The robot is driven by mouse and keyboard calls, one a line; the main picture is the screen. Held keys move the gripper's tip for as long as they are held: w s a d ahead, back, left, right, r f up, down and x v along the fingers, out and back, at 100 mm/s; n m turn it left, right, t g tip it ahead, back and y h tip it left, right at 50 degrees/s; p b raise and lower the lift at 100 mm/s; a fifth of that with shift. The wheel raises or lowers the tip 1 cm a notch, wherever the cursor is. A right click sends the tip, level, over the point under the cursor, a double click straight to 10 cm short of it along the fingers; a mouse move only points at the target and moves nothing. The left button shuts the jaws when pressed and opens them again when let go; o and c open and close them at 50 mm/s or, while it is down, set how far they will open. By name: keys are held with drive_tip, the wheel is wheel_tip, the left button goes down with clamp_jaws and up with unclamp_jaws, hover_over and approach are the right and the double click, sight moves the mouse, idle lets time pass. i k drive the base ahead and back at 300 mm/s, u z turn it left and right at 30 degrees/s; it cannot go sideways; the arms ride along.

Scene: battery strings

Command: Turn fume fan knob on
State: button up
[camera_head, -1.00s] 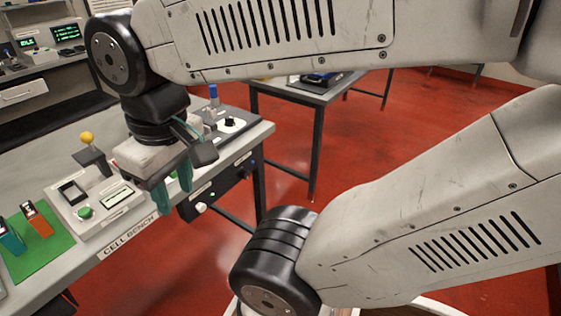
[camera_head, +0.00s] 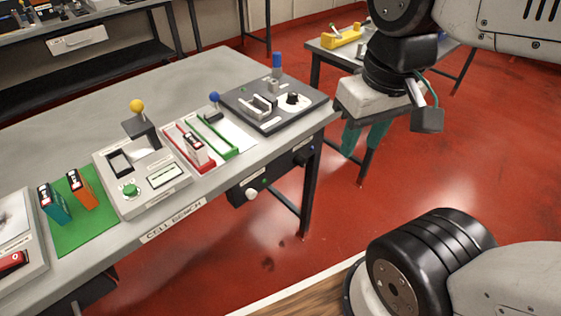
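A black control panel (camera_head: 272,178) hangs under the front edge of the bench, at its right end. It carries a white knob (camera_head: 251,194), a small green light and a dark knob (camera_head: 301,158). The labels there are too small to read, so I cannot tell which knob is the fume fan's or how it is set. My gripper (camera_head: 363,140) points down with its teal fingers apart and nothing visible between them. It is in the air to the right of the bench end in the picture, apart from the panel.
The cell bench (camera_head: 172,227) holds a grey tester (camera_head: 140,180), a green mat (camera_head: 75,225) with two cells, red and green trays (camera_head: 215,140) and a dark fixture (camera_head: 272,108). A side table (camera_head: 318,48) stands behind my gripper. Red floor lies open in front of the bench.

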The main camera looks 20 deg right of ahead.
sight(299, 159)
drive_tip(key=u, duration=0.7)
drive_tip(key=k, duration=0.9)
drive_tip(key=z, duration=0.65)
